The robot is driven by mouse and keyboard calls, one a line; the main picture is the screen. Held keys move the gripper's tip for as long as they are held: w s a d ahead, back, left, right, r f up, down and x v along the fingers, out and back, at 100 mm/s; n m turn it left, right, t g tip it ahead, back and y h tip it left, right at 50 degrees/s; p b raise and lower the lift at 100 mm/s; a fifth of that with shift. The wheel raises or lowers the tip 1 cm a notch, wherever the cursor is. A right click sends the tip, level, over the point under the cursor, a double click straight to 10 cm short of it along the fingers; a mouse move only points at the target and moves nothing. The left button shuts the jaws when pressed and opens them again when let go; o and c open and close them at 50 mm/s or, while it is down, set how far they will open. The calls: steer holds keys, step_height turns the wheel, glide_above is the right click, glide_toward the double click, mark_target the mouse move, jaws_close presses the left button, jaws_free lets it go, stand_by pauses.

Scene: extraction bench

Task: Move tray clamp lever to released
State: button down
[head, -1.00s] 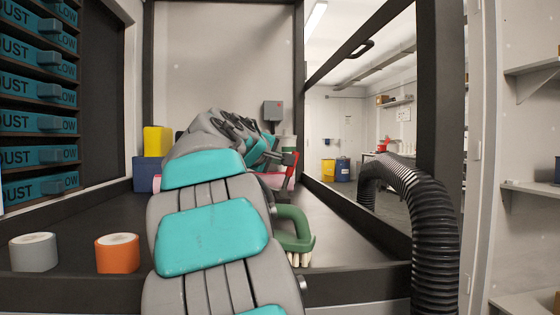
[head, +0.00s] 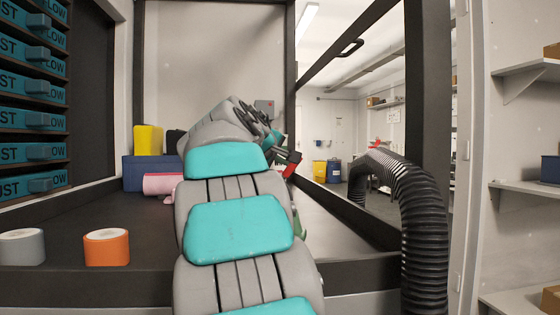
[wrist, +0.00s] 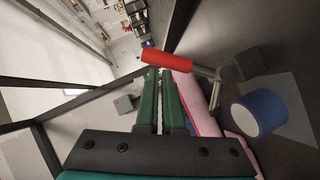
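In the wrist view, the tray clamp lever shows a red handle (wrist: 168,60) on a grey metal arm and bracket (wrist: 238,66). The red handle lies crosswise just beyond my fingertips. My gripper (wrist: 159,72) has two green fingers with a narrow gap between them, and nothing shows in the gap. I cannot tell whether the tips touch the handle. In the head view, a small red part (head: 292,160), probably the handle, shows at the right of my arm's far end. My arm hides most of the clamp there, and my fingertips are not clear.
A pink roll (head: 160,184), blue box (head: 147,173) and yellow block (head: 148,140) are at the back left. Grey (head: 22,247) and orange (head: 107,248) rolls stand front left. A blue-white roll (wrist: 258,113) is beside the bracket. A black hose (head: 425,230) is at right.

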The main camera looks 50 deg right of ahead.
steer(key=shift+s+d+f+b, duration=0.15)
steer(key=shift+s+d+f, duration=0.35)
steer(key=shift+s+d, duration=0.15)
steer(key=shift+s+d+f+b, duration=0.15)
steer(key=shift+s+d+f, duration=0.35)
steer(key=shift+d, duration=0.25)
steer(key=v, duration=0.7)
steer(key=shift+a+r+b, duration=0.15)
steer(key=shift+a+b, duration=0.25)
steer(key=shift+s, duration=0.1)
